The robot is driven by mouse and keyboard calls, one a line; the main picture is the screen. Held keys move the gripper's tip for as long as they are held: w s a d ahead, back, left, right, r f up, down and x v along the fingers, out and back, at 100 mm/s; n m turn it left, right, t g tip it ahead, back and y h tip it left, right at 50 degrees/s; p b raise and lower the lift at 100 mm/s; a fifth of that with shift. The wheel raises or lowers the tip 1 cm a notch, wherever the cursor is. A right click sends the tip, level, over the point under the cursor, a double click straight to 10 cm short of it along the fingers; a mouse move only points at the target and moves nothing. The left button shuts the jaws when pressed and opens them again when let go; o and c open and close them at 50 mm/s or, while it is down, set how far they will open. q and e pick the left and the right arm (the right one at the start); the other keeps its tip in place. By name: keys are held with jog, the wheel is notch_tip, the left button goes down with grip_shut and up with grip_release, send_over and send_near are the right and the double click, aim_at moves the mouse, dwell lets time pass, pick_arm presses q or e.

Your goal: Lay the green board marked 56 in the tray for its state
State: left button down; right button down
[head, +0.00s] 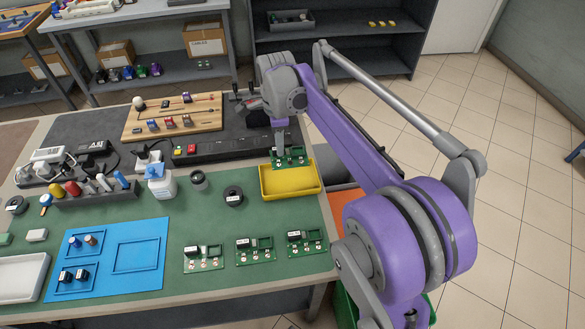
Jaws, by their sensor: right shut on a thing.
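My right gripper (283,146) is shut on a green board (291,158) and holds it at the far edge of the yellow tray (290,194). I cannot tell whether the board touches the tray. Its marking is too small to read. The yellow tray looks empty and stands at the right end of the green mat. Three other green boards lie in a row at the front of the mat: a left one (204,259), a middle one (256,250) and a right one (307,242). Their markings are not legible. My left gripper is not in view.
A blue mat (138,243) with small parts lies front left, near a white tray (20,277). A black tape roll (233,195) and a white bottle (161,184) stand left of the yellow tray. Something orange (350,204) and a green bin (344,308) show partly behind my right arm.

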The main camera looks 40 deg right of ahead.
jog(key=shift+w+d+f, duration=0.1)
notch_tip(320, 180, down, 10)
jog(key=shift+r+b, duration=0.15)
jog(key=shift+b, duration=0.4)
jog(key=c, duration=0.7)
grip_release()
jog(key=shift+c, duration=0.2)
